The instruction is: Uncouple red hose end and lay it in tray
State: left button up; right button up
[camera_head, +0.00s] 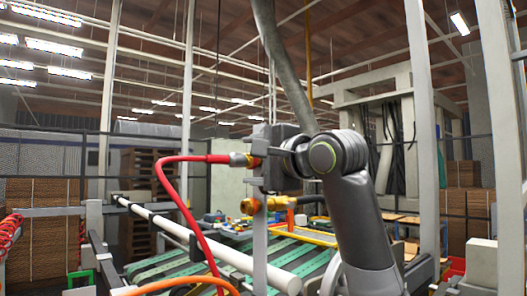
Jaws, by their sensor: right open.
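The red hose (187,203) arches up from below, and its end (218,158) runs level to a brass coupling (238,159) beside the upper part of a grey upright post (260,232). The red hose end looks joined to that coupling. My right gripper (264,153) is open at the post's top, just right of the brass coupling. Its fingers overlap the grey fittings there, so whether they touch the coupling cannot be told. My left gripper is not in view. I cannot make out the tray for certain.
A lower brass fitting (250,206) with an orange piece sits on the post. An orange hose (185,281) crosses the bottom. Behind lie a white roller bar (215,250) and a green-striped conveyor (165,268). Small coloured items (215,217) stand farther back.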

aim_at(241, 161)
jog(key=shift+w+a+r, duration=0.15)
jog(key=shift+w+a, duration=0.1)
jog(key=shift+a, duration=0.05)
jog(key=shift+w+a+p, duration=0.25)
jog(key=shift+p, duration=0.25)
jog(key=shift+p+x, duration=0.5)
jog(key=shift+x, duration=0.3)
jog(key=shift+w+a+p, duration=0.3)
jog(key=shift+w+a, duration=0.05)
jog(key=shift+w, duration=0.2)
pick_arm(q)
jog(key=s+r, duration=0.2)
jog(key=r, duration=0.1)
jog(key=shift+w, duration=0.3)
pick_arm(e)
grip_shut()
